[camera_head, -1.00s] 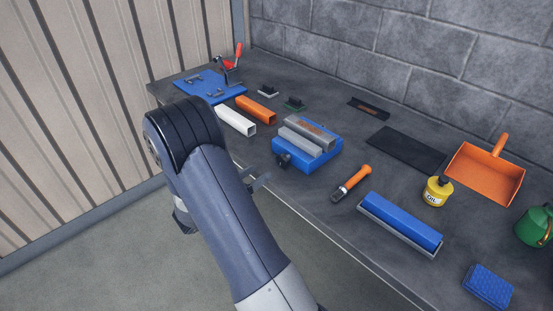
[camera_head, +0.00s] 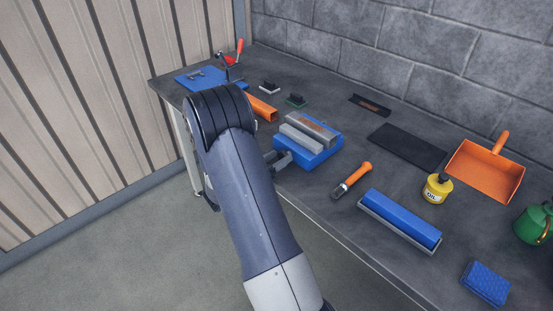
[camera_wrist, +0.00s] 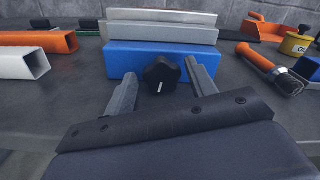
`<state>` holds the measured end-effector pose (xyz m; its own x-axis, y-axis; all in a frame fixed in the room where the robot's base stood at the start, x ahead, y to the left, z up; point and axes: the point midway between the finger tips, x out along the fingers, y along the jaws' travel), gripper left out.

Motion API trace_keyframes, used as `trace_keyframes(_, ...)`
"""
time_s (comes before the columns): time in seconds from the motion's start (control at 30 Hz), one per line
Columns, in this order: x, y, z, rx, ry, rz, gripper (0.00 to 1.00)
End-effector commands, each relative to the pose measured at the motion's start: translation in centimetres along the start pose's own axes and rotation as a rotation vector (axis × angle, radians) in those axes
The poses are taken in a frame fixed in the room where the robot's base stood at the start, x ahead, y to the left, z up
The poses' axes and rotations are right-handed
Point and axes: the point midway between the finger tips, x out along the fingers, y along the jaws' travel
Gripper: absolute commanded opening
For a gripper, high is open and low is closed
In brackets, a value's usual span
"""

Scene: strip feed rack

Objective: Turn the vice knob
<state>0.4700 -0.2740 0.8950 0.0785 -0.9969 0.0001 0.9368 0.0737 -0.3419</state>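The blue vice (camera_head: 312,152) with grey jaws sits near the front edge of the bench. It also shows in the wrist view (camera_wrist: 128,61). Its black knob (camera_wrist: 161,75), with a white mark pointing roughly down, is on the vice's front face in the wrist view. My gripper (camera_wrist: 162,82) is open, with one finger on each side of the knob. A gap shows between the knob and each finger; the right finger looks closer to it. In the head view, my gripper (camera_head: 281,159) is at the vice's front, and the knob cannot be made out there.
An orange-handled tool (camera_head: 352,179) lies right of the vice, with a blue-topped roller-like block (camera_head: 400,218) beyond. An orange square tube (camera_head: 262,107) and a white tube (camera_wrist: 23,64) lie to the left. A yellow oil can (camera_head: 437,188) stands farther right.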

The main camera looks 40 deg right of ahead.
Motion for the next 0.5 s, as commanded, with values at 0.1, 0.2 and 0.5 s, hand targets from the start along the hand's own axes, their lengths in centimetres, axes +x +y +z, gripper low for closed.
trace_keyframes(0.1, -0.01, -0.01, 0.01, 0.000, 0.000, 0.000, 0.43)
trace_keyframes(0.2, -0.02, -0.01, 0.01, 0.000, 0.000, 0.000, 0.35)
trace_keyframes(0.5, -0.02, 0.00, -0.01, 0.002, 0.000, 0.000, 0.18)
